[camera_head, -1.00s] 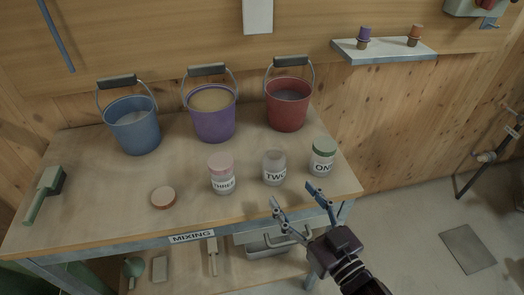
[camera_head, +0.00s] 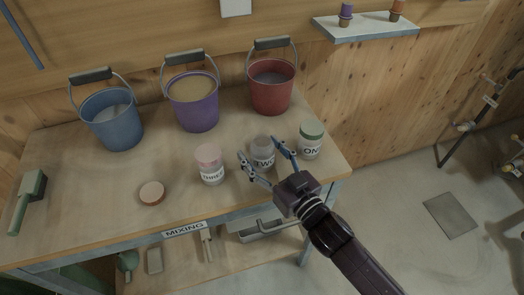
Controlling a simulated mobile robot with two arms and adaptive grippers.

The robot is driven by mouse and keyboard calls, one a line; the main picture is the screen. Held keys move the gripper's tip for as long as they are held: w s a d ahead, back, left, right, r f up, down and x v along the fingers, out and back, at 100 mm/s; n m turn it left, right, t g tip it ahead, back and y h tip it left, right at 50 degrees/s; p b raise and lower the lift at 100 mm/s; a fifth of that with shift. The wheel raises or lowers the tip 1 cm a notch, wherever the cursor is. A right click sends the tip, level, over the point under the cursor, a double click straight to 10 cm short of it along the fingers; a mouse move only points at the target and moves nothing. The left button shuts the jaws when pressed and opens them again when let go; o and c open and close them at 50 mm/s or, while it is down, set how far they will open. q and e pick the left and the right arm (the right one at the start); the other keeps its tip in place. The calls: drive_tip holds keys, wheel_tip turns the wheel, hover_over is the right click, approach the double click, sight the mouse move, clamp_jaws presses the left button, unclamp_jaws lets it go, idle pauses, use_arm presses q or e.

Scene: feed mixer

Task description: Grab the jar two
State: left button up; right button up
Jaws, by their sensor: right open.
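The jar labelled TWO (camera_head: 262,147) is a clear, lidless-looking jar standing upright near the table's front right. My right gripper (camera_head: 259,163) is open, with one finger on each side of that jar. I cannot tell whether the fingers touch it. Part of the jar's label is hidden by the right finger. Jar THREE (camera_head: 210,165), with a pink top, stands to its left. Jar ONE (camera_head: 311,139), with a green lid, stands to its right, close to the right finger. My left gripper does not show.
Blue (camera_head: 112,119), purple (camera_head: 194,101) and red (camera_head: 271,86) buckets stand along the back of the table (camera_head: 95,200). A round pinkish lid (camera_head: 152,193) lies left of jar THREE. A green-handled brush (camera_head: 28,201) lies far left. A small wall shelf (camera_head: 366,27) is at upper right.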

drive_tip(key=c, duration=1.3)
drive_tip(key=shift+r, duration=0.1)
